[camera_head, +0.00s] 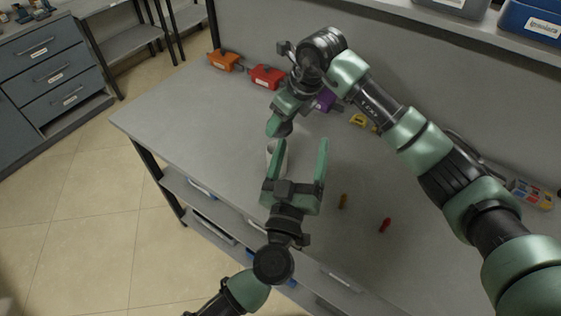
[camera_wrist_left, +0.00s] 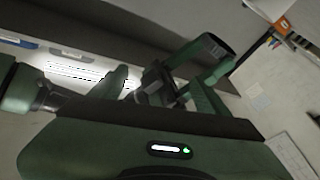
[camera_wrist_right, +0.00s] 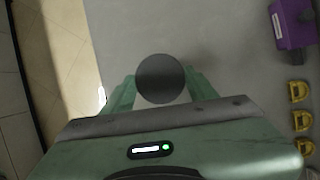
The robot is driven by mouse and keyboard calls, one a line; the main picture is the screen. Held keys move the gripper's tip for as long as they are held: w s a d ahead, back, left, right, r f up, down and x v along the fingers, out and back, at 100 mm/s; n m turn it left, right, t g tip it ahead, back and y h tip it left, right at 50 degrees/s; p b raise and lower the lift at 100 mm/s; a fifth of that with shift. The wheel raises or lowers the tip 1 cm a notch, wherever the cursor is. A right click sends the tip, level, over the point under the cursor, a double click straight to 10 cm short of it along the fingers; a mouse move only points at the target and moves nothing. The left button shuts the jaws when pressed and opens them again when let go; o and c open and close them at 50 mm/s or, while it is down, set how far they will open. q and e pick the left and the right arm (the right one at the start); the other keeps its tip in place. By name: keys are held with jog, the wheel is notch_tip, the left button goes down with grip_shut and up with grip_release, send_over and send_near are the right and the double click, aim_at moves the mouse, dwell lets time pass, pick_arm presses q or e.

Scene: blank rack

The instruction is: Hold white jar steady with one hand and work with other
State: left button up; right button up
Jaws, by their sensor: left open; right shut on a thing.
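A pale piece, which looks like part of the white jar (camera_head: 271,155), shows beside the left finger of my left gripper in the head view; most of it is hidden. My left gripper (camera_head: 300,145) is open, with its two fingers spread over the table's near part. My right gripper (camera_head: 279,126) is just beyond it. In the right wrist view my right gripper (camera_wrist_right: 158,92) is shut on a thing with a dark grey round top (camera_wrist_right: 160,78). I cannot tell whether this is the jar's lid. In the left wrist view, green fingers show but no clear jar.
An orange bin (camera_head: 223,61), a red bin (camera_head: 266,77) and a purple bin (camera_head: 325,100) stand along the table's back. Yellow letter-shaped pieces (camera_head: 359,120) are beside them. The table's left part is clear.

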aim_at(271, 147)
jog(key=shift+a, duration=0.25)
jog(key=shift+s+a+r, duration=0.1)
jog(key=shift+s+a, duration=0.05)
pick_arm(q)
jog(key=a+f+g+y, duration=0.1)
jog(key=f+g+y, duration=0.1)
jog(key=f, duration=0.2)
jog(key=a+f+g+y, duration=0.1)
jog(key=f+y, duration=0.2)
jog(key=f, duration=0.1)
jog(key=f+g+y, duration=0.2)
jog(key=f, duration=0.2)
jog(key=shift+s+a+f+n+g+y, duration=0.3)
jog(key=shift+a+n+y, duration=0.1)
jog(key=shift+w, duration=0.1)
jog(key=x, duration=1.2)
grip_shut()
pick_arm(e)
jog(key=shift+f, duration=2.5)
